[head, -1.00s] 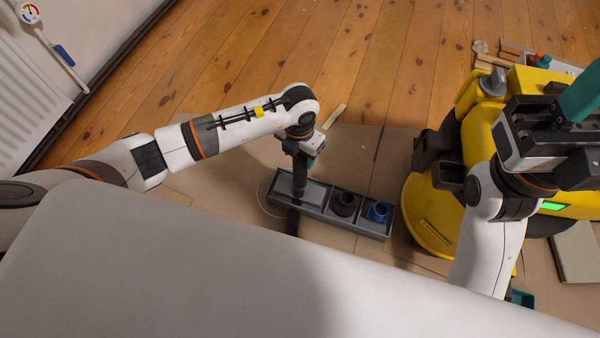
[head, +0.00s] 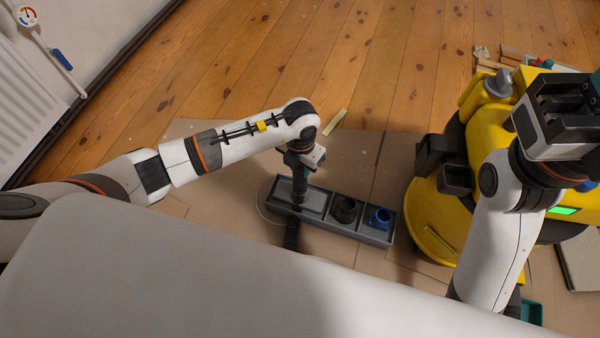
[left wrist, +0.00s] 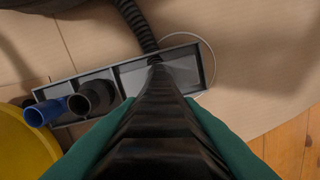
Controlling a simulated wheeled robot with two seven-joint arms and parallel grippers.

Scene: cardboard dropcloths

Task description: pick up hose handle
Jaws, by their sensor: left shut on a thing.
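The hose handle (head: 299,188) is a dark upright piece above the left part of the grey tray. In the left wrist view the black ribbed handle (left wrist: 160,125) fills the middle, between green finger pads. My left gripper (head: 303,165) is shut on it, seen from the side in the head view. The ribbed black hose (head: 291,235) runs from the tray area toward the bottom of the head view. Whether the handle's lower end touches the tray cannot be told. My right gripper (head: 568,110) is at the right; its fingertips are not clearly seen.
The grey tray (head: 390,238) lies on cardboard (head: 220,160), with a black nozzle (head: 346,209) and a blue nozzle (head: 380,217) in its other compartments. A yellow machine (head: 430,225) stands to the right. A white surface (head: 180,270) fills the front. Cardboard behind the tray is mostly clear.

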